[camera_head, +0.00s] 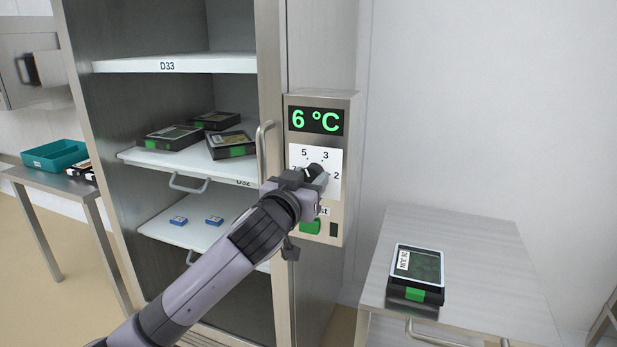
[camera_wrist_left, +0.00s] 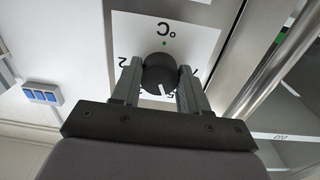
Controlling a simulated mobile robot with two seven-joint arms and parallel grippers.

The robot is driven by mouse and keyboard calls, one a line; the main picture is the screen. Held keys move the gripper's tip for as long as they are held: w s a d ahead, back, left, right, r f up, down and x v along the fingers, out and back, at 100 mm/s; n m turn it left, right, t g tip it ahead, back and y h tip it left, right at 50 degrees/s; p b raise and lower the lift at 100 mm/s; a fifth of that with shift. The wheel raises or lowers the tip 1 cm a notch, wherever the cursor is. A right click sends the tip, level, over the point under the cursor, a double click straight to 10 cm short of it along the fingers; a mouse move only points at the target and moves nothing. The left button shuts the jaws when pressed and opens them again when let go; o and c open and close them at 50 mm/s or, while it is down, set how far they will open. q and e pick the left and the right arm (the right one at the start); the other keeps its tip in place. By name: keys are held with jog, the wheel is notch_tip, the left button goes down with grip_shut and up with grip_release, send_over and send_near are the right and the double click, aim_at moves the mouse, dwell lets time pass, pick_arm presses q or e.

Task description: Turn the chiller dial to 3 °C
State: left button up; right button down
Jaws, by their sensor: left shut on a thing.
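The chiller dial (camera_head: 314,170) is a black round knob on a white scale plate (camera_head: 331,157), on the metal control box beside the chiller cabinet. My left gripper (camera_head: 312,178) is at the dial. In the left wrist view the dial (camera_wrist_left: 159,72) sits between the two fingers of my left gripper (camera_wrist_left: 158,80), which are shut on it. A white pointer line on the dial points near the 5. My right gripper is not in view.
A green button (camera_head: 310,227) is below the dial. A vertical door handle (camera_head: 264,150) stands close to the left of the box. Cabinet shelves (camera_head: 175,64) hold several dark trays. A side table (camera_head: 480,250) with a sealed tray (camera_head: 417,272) stands at right.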

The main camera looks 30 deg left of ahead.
pick_arm(q)
jog(key=m+p, duration=0.3)
jog(key=m, duration=0.1)
jog(key=shift+r+p, duration=0.2)
jog(key=shift+p, duration=0.2)
jog(key=m+p, duration=0.2)
jog(key=shift+m, duration=0.4)
jog(key=shift+f+m+p, duration=0.1)
jog(key=shift+m+p, duration=1.4)
jog(key=shift+m, duration=0.4)
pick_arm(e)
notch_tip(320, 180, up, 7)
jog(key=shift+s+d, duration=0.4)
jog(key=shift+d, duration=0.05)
pick_arm(q)
jog(key=shift+f, duration=0.1)
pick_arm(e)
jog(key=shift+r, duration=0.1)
pick_arm(q)
jog(key=o, duration=1.1)
jog(key=shift+b+v, duration=0.35)
jog(key=shift+v, duration=3.3)
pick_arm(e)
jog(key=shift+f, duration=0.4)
